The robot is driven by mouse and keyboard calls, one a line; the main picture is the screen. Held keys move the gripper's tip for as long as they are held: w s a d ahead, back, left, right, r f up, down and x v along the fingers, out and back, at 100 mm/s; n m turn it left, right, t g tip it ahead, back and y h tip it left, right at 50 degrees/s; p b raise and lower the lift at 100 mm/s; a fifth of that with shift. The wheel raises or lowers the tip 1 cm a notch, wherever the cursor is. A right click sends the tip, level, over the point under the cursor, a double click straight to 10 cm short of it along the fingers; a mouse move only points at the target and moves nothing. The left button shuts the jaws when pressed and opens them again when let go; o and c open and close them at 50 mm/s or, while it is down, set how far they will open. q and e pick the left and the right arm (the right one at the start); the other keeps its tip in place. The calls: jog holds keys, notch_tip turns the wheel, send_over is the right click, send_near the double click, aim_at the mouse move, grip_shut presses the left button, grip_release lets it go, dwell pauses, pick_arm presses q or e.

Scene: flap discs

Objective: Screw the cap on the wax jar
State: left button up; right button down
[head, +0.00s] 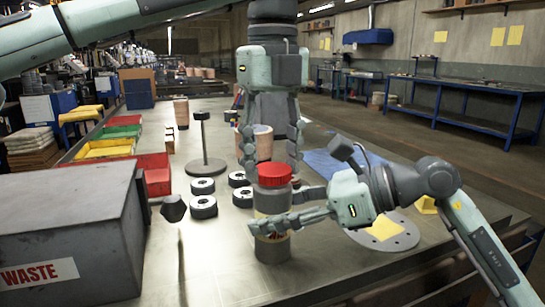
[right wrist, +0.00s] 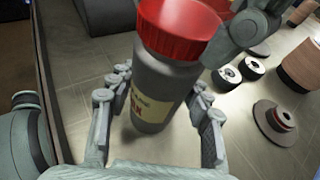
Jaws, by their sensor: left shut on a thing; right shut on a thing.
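The wax jar (head: 273,245) is a grey cylinder with a cream label and red lettering, upright on the workbench. It also shows in the right wrist view (right wrist: 165,85). The red cap (head: 274,174) sits at the top of the jar, and also shows in the right wrist view (right wrist: 180,28); I cannot tell whether its thread is engaged. My left gripper (head: 272,165) points down from above, with its fingers on either side of the cap, shut on it. My right gripper (head: 272,218) comes from the right, shut around the jar's body, which hides part of the label.
A grey waste bin (head: 95,190) stands at the left. Several black-and-white discs (head: 203,207) lie left of the jar. Behind are a stand with a round base (head: 206,168) and coloured trays (head: 105,148). A perforated grey disc (head: 395,238) lies at right. The front bench is clear.

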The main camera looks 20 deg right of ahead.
pick_arm(q)
jog(key=m, duration=2.2)
jog(key=shift+f+m, duration=0.1)
jog(key=shift+m, duration=0.3)
jog(key=m, duration=0.7)
jog(key=o, duration=1.4)
jog(key=shift+c, duration=0.2)
notch_tip(320, 180, up, 12)
